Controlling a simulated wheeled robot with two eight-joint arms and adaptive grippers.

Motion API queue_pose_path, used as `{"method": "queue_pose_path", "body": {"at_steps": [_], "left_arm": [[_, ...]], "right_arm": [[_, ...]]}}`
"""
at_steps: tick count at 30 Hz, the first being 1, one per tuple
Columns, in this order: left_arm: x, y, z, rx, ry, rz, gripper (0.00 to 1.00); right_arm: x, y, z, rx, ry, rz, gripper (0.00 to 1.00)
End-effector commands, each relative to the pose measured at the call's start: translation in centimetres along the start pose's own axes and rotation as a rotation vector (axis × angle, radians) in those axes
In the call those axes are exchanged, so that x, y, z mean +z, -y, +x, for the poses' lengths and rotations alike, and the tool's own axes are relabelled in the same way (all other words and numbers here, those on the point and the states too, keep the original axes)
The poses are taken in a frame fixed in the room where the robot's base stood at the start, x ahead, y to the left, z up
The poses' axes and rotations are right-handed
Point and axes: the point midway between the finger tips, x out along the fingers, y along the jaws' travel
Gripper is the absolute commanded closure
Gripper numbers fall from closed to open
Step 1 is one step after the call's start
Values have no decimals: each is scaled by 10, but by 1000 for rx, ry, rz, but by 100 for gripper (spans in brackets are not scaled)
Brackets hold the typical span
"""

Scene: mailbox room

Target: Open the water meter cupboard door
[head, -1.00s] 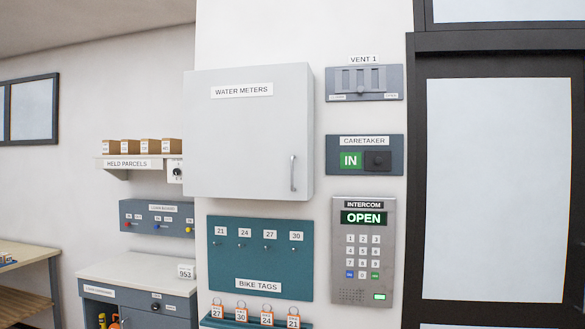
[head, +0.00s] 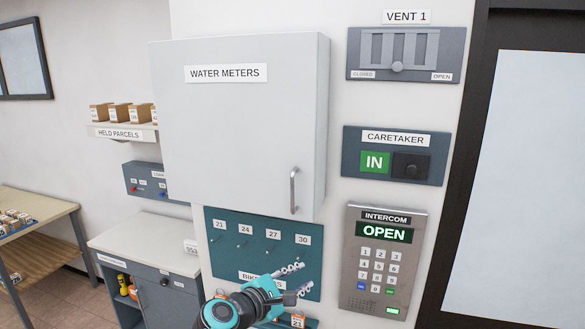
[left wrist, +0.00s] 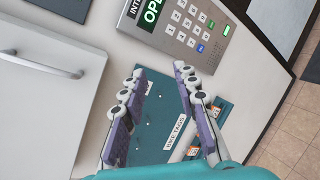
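The water meter cupboard (head: 235,125) is a pale grey wall box labelled WATER METERS, and its door is shut. Its metal bar handle (head: 294,190) stands upright near the door's lower right edge. My left gripper (head: 298,278) is below the handle, in front of the bike tags board, with its fingers apart and nothing between them. In the left wrist view the open fingers (left wrist: 158,80) point toward the wall, and the cupboard handle (left wrist: 42,68) lies to their left. The gripper is clear of the handle. My right gripper does not show.
The teal bike tags board (head: 230,262) hangs under the cupboard. The intercom (head: 383,262), caretaker panel (head: 394,155) and vent panel (head: 406,54) are to the right. A grey cabinet (head: 150,256) stands lower left.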

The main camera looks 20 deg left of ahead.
Motion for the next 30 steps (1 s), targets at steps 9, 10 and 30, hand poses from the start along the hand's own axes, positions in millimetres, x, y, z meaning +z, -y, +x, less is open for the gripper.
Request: {"method": "queue_pose_path", "body": {"at_steps": [9,10,30], "left_arm": [[44,-166,-2,215,139,-690,70],[45,-174,-2,225,149,-727,70],[48,-213,66,253,181,-844,70]], "right_arm": [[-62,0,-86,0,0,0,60],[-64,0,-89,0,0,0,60],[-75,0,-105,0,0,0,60]]}}
